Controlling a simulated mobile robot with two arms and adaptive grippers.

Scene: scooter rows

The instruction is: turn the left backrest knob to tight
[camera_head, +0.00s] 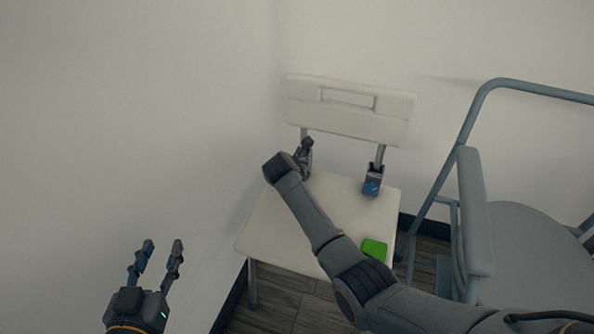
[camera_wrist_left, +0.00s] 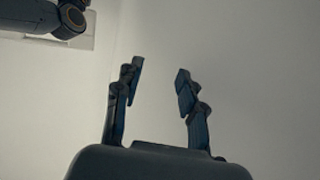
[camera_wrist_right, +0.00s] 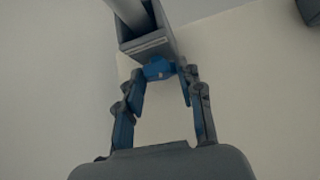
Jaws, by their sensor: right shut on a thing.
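A cream chair has a backrest (camera_head: 392,118) on two metal posts above its seat (camera_head: 275,225). The left backrest knob (camera_wrist_right: 158,69) is blue and sits under a grey bracket (camera_wrist_right: 148,45) in the right wrist view; in the head view my right arm hides it. My right gripper (camera_wrist_right: 160,74) is shut on this knob, with a finger on each side of it. The right backrest knob (camera_head: 371,187) is blue, on the right post's dark bracket, with nothing touching it. My left gripper (camera_head: 163,245) is open and empty, away from the chair at the lower left.
A bright green square (camera_head: 374,249) lies on the seat's front right part. A grey chair with a tubular frame and a padded armrest (camera_head: 475,210) stands close on the right. White walls enclose the left and back. Free space surrounds my left gripper.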

